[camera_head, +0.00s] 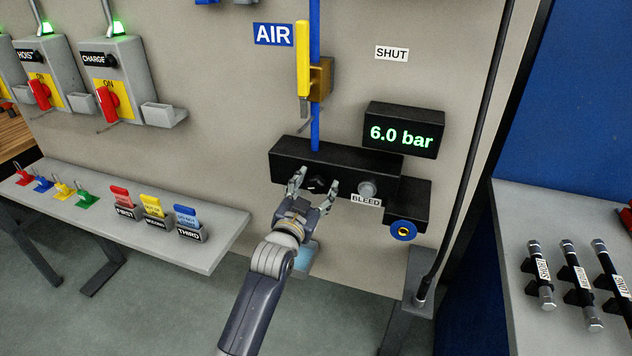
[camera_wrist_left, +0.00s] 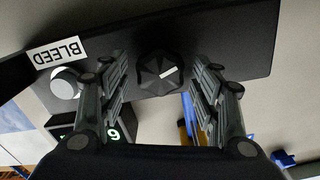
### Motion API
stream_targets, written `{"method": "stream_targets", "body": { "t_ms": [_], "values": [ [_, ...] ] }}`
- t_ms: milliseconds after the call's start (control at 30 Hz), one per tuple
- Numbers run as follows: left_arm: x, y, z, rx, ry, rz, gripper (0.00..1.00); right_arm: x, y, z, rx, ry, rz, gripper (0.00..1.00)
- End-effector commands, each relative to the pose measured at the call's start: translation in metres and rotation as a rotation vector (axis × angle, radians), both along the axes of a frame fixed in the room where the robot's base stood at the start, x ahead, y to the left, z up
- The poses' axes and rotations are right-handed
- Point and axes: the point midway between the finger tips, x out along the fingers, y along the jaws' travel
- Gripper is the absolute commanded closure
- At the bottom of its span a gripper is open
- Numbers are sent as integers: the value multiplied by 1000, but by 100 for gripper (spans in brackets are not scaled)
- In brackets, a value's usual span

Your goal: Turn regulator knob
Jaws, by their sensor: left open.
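The regulator knob (camera_head: 317,184) is a black, faceted knob on the front of a black regulator box (camera_head: 290,157) on the wall. In the left wrist view the knob (camera_wrist_left: 158,74) has a white pointer mark and sits between the two fingers. My left gripper (camera_head: 315,187) is open, one finger on each side of the knob; gaps show between fingers and knob in the wrist view. A display (camera_head: 403,130) above the box reads 6.0 bar. My right gripper is not in view.
A grey bleed button (camera_head: 367,189) sits just right of the knob. A yellow valve handle (camera_head: 303,58) stands upright on the blue air pipe (camera_head: 315,130) above. A shelf (camera_head: 215,241) with tags is at left; a bench (camera_head: 510,210) with labelled black rods is at right.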

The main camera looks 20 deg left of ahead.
Motion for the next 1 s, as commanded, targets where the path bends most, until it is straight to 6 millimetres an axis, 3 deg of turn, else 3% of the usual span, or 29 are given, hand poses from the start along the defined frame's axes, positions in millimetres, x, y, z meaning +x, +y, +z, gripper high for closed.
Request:
{"method": "stream_targets", "body": {
  "t_ms": [433,467,600,667,867,1000],
  "values": [
    [9,0,0,0,0,0,42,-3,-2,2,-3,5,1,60],
    [9,0,0,0,0,0,44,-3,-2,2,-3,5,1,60],
    [8,0,0,0,0,0,76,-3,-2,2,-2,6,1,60],
    [8,0,0,0,0,0,87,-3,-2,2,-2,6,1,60],
    [9,0,1,-31,1,0,86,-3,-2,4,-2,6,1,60],
    [9,0,2,-179,8,0,86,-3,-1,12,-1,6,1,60]
  ]
}}
